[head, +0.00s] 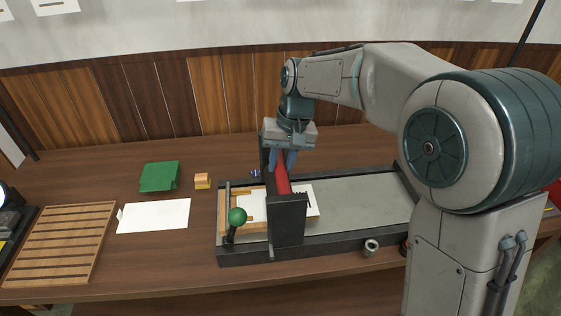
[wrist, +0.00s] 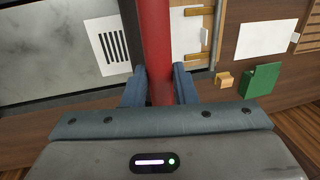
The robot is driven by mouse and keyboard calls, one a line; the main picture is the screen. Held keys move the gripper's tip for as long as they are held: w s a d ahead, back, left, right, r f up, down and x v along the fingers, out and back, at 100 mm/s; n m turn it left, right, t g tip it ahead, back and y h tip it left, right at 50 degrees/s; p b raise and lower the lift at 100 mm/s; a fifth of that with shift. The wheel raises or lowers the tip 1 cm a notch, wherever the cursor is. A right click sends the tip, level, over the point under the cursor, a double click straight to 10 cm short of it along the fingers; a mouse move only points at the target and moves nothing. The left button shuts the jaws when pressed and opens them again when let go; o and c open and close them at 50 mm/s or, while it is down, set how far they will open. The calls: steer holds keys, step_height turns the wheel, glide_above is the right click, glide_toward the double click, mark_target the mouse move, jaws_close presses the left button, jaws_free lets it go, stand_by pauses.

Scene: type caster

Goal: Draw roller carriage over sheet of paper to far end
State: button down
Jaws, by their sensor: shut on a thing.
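The roller carriage (head: 288,215) is a dark frame with a red roller (head: 282,178) across the press bed, near its left end. My gripper (head: 284,160) is shut on the red roller near its back end. In the wrist view my blue fingers (wrist: 159,88) lie on both sides of the roller (wrist: 157,40). A white sheet of paper (head: 305,199) lies on the bed under the carriage and sticks out on both sides. In the wrist view the sheet (wrist: 107,45) shows printed black bars. The part beneath the roller is hidden.
The grey bed (head: 365,204) is bare to the right of the paper. A green-knobbed lever (head: 237,216) stands at the bed's left end.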

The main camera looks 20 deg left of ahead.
steer(key=shift+s+a, duration=0.2)
steer(key=c, duration=1.3)
jaws_free()
steer(key=shift+a, duration=0.1)
steer(key=shift+o, duration=0.7)
steer(key=shift+s+a, duration=0.15)
steer(key=shift+w+d, duration=0.2)
step_height(320, 180, up, 14)
steer(key=d, duration=0.2)
steer(key=shift+w+d+f, duration=0.15)
steer(key=shift+w+f, duration=0.1)
steer(key=shift+w, duration=0.15)
